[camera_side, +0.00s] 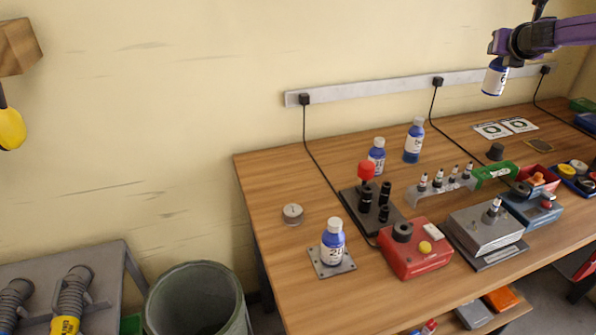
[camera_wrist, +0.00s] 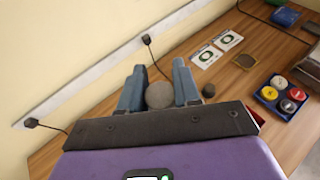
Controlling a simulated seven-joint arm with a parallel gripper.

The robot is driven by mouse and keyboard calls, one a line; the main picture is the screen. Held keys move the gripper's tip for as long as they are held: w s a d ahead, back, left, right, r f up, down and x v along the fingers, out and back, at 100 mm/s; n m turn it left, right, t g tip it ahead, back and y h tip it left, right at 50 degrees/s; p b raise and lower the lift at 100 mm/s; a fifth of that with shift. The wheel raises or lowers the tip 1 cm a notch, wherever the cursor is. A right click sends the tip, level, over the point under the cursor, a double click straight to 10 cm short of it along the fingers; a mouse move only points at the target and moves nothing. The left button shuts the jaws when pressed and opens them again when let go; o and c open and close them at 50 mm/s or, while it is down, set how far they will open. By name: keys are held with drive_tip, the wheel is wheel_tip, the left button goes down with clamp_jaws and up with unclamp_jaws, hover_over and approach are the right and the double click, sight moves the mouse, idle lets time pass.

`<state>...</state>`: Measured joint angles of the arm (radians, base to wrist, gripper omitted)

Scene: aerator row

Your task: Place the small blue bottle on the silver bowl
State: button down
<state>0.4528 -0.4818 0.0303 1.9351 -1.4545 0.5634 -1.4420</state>
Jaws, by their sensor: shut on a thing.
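My gripper (camera_side: 503,60) is at the upper right of the side view, high above the table. It is shut on a blue bottle with a white label (camera_side: 495,77), which hangs slightly tilted, clear of the table. In the wrist view a round grey top (camera_wrist: 159,95), apparently the bottle's, shows between the two blue-grey fingers. I cannot make out a silver bowl for certain. A low round silver piece (camera_side: 292,214) sits near the table's left side. Other blue bottles stand on the table: one on a grey square plate (camera_side: 344,266), and two at the back (camera_side: 377,156) (camera_side: 414,142).
Black posts, one red-topped (camera_side: 366,171), a red box (camera_side: 414,252), a grey block (camera_side: 485,230) and a vial rack (camera_side: 440,190) crowd the table's middle. A power strip (camera_side: 390,86) with hanging cables runs along the wall. Bare wood (camera_side: 300,260) shows at the left.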

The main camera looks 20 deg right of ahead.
drive_tip(key=w+a+n+y, duration=0.2)
drive_tip(key=a+n+y, duration=1.35)
drive_tip(key=a, duration=1.55)
drive_tip(key=s+a+n+g+y, duration=0.5)
drive_tip(key=s+a+n+g, duration=0.4)
drive_tip(key=s+a+g, duration=0.3)
wheel_tip(320, 180, down, 11)
drive_tip(key=a, duration=0.1)
drive_tip(key=w+a+f, duration=0.7)
drive_tip(key=w+f, duration=0.3)
drive_tip(key=f, duration=0.3)
drive_tip(key=shift+w+a+t, duration=0.3)
drive_tip(key=shift+w+a, duration=0.1)
